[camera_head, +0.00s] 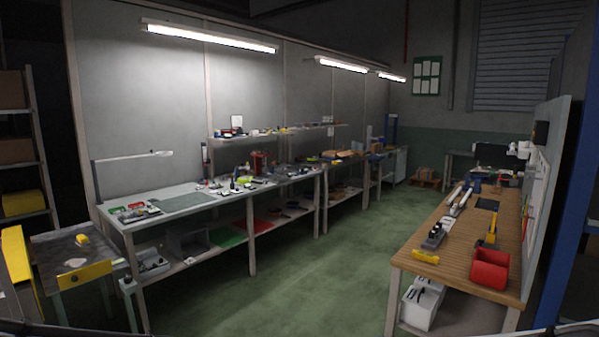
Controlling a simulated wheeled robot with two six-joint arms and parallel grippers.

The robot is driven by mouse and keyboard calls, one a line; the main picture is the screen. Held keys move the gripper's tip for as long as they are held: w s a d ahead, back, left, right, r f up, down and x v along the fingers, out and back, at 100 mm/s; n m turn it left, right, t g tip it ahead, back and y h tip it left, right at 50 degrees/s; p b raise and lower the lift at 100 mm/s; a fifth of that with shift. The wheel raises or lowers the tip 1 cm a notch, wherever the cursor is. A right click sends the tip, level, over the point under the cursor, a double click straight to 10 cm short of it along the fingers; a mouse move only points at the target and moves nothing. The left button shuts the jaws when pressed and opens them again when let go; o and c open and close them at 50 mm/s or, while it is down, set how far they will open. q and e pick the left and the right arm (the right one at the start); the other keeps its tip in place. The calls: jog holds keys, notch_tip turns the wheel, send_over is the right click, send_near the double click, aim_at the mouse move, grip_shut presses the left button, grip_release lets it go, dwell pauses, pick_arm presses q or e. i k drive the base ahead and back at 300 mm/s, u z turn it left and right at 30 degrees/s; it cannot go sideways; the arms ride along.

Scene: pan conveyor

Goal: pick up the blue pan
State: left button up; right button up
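I cannot make out a blue pan anywhere in the head view; small things on the far benches are too small to tell apart. Neither of my grippers is in view. Dark shapes along the bottom edge at the left and right corners are too cut off to identify.
A long grey workbench (180,203) with small tools runs along the left wall. A wooden bench (450,250) on the right holds a red bin (490,269) and a yellow tool (425,257). A small table (90,251) stands at the near left. The green floor (290,285) between is clear.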

aim_at(290, 204)
jog(key=z, duration=0.15)
jog(key=i, duration=6.05)
jog(key=z, duration=0.9)
jog(key=i, duration=3.1)
jog(key=u, duration=0.45)
